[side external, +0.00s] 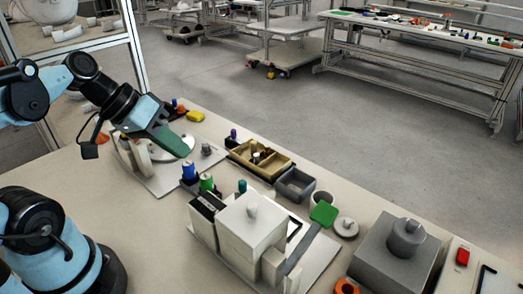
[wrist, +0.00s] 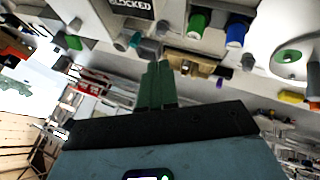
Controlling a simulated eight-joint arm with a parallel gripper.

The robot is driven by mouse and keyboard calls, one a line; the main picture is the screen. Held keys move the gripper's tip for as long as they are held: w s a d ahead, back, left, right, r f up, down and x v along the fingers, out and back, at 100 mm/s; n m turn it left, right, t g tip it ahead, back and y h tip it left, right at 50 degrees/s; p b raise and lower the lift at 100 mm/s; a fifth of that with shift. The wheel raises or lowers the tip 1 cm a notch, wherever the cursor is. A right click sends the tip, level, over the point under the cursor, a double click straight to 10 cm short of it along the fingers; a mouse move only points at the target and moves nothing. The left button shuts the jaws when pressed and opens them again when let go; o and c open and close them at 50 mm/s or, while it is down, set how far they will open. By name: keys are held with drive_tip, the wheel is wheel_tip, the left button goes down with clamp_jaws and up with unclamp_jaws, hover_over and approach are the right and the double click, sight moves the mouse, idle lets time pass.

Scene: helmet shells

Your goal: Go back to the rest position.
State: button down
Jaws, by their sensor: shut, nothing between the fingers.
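My gripper (side external: 180,147) hangs above the left fixture plate (side external: 158,182) at the back left of the table in the side external view. Its green fingers are together with nothing held. In the wrist view the shut green fingers (wrist: 157,84) point up the picture, clear of the things beyond them. The left fixture is partly hidden behind my gripper. A white rounded part (wrist: 275,28) shows at the upper right of the wrist view.
Blue (side external: 189,172) and green (side external: 207,183) cylinders stand near a tan divided tray (side external: 276,169) and a grey bin (side external: 295,185). A white block fixture (side external: 250,229) stands front centre. A grey block (side external: 395,258) is at the right. Bare table lies left of the white fixture.

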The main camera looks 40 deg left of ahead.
drive_tip(key=shift+s+a+r, duration=0.15)
drive_tip(key=shift+s+r, duration=0.05)
drive_tip(key=shift+r, duration=0.1)
drive_tip(key=w+f+y, duration=0.1)
drive_tip(key=w+f+m+y, duration=0.1)
drive_tip(key=w, duration=0.1)
drive_tip(key=w+f+m+t+y, duration=0.1)
drive_tip(key=y, duration=0.1)
drive_tip(key=shift+w+d+f, duration=0.15)
drive_tip(key=shift+d+f, duration=0.1)
drive_tip(key=shift+f, duration=0.05)
